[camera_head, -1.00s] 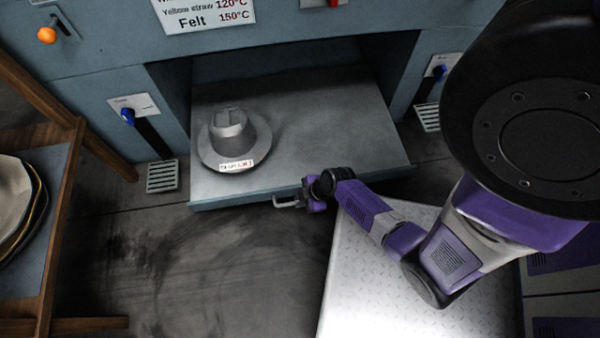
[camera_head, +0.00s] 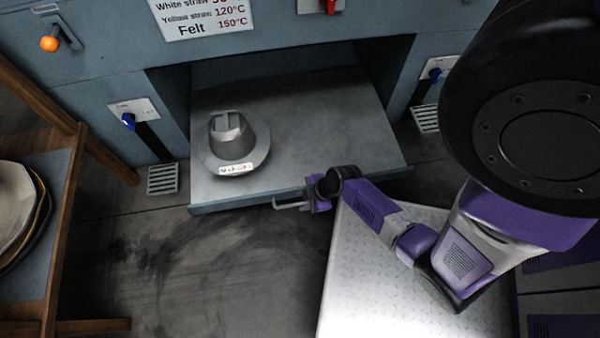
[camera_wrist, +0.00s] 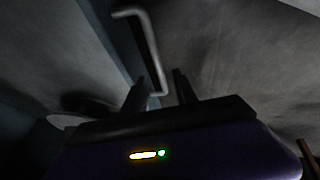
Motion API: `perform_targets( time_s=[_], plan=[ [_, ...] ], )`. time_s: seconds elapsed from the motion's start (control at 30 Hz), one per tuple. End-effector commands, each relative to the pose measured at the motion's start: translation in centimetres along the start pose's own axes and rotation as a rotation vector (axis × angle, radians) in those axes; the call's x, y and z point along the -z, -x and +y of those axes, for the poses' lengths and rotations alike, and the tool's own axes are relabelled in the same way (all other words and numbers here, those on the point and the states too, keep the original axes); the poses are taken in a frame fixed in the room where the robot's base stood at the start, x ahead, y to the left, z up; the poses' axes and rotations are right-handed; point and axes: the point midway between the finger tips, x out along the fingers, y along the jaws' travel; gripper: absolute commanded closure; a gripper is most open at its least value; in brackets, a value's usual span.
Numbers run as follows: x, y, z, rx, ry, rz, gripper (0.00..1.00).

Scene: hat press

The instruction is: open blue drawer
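The blue-grey drawer (camera_head: 250,196) is pulled out from the press body, its flat grey top exposed. A grey metal hat form (camera_head: 238,147) with a small label on its brim stands on the left part of that top. A pale bar handle (camera_head: 290,205) sits on the drawer's front edge. My gripper (camera_head: 310,202) is at the right end of the handle. In the wrist view, my gripper's two dark fingers (camera_wrist: 160,85) are apart, with the bent end of the handle (camera_wrist: 152,45) between them. Gaps show on both sides, so it does not look clamped.
A wooden rack (camera_head: 62,225) with stacked hat-like pieces stands at left. Blue-handled levers (camera_head: 129,121) and floor grates (camera_head: 162,178) flank the drawer. A temperature sign (camera_head: 205,17) is above. The dark floor before the drawer is clear; a metal plate (camera_head: 380,270) lies at right.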

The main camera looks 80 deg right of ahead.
Motion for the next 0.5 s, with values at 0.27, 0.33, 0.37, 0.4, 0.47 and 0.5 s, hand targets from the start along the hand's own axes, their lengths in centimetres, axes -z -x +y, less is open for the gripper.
perform_targets(
  time_s=[0.27, 0.33, 0.37, 0.4, 0.47, 0.5],
  plan=[
    [0.0, 3.5, 0.0, 0.001, 0.002, -0.001, 0.66],
    [0.0, 3.7, 0.0, 0.001, 0.001, 0.0, 0.66],
    [0.0, 3.7, 0.0, 0.001, 0.001, 0.0, 0.66],
    [0.0, 3.7, 0.0, 0.001, 0.001, 0.0, 0.66],
    [0.0, 3.7, 0.0, 0.001, 0.001, 0.0, 0.66],
    [0.0, 3.7, 0.0, 0.0, 0.001, 0.0, 0.66]
  ],
)
